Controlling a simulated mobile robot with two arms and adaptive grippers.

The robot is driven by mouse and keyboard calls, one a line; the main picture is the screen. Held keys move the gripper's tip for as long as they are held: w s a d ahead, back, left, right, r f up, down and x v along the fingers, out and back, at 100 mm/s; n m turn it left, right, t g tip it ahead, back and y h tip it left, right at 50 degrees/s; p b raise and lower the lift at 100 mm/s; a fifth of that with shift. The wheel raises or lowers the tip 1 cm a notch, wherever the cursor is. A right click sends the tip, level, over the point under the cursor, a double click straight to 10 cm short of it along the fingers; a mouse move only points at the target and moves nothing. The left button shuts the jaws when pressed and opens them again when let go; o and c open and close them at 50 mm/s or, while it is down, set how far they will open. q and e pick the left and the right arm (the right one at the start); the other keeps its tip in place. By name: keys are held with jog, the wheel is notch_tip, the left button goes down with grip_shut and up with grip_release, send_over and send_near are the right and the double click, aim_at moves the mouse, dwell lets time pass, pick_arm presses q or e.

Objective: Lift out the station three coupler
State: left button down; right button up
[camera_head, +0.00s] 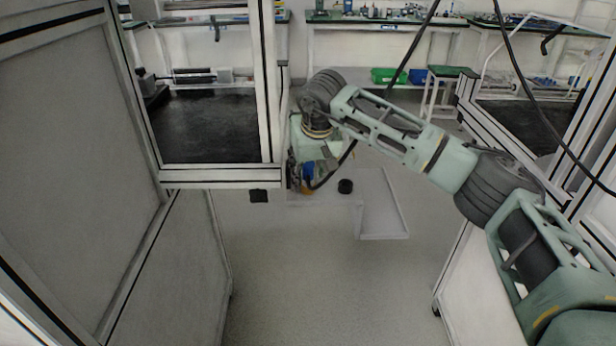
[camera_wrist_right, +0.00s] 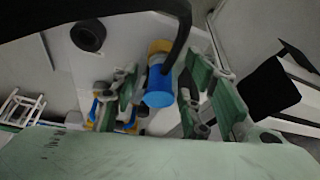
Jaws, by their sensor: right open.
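A blue cylinder with a yellow-orange end, seemingly the coupler (camera_wrist_right: 159,86), sits between the spread fingers of my right gripper (camera_wrist_right: 164,80) in the wrist view. A gap shows between it and the fingers. In the head view my right gripper (camera_head: 301,177) hangs down beside the aluminium frame, with the blue coupler (camera_head: 308,169) at its fingers. A thick black hose or cable crosses close to the coupler. I cannot tell how the coupler is seated, and no station number is readable. My left gripper is out of view.
A black ring (camera_head: 345,186) lies on the pale stand, right of the gripper. A metal frame with a large panel (camera_head: 85,130) is close on the left. A black cable (camera_head: 408,55) hangs across the upper arm. The floor (camera_head: 330,285) in front is clear.

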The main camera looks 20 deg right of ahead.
jog(key=shift+c, duration=0.7)
grip_shut()
jog(key=shift+r, duration=0.15)
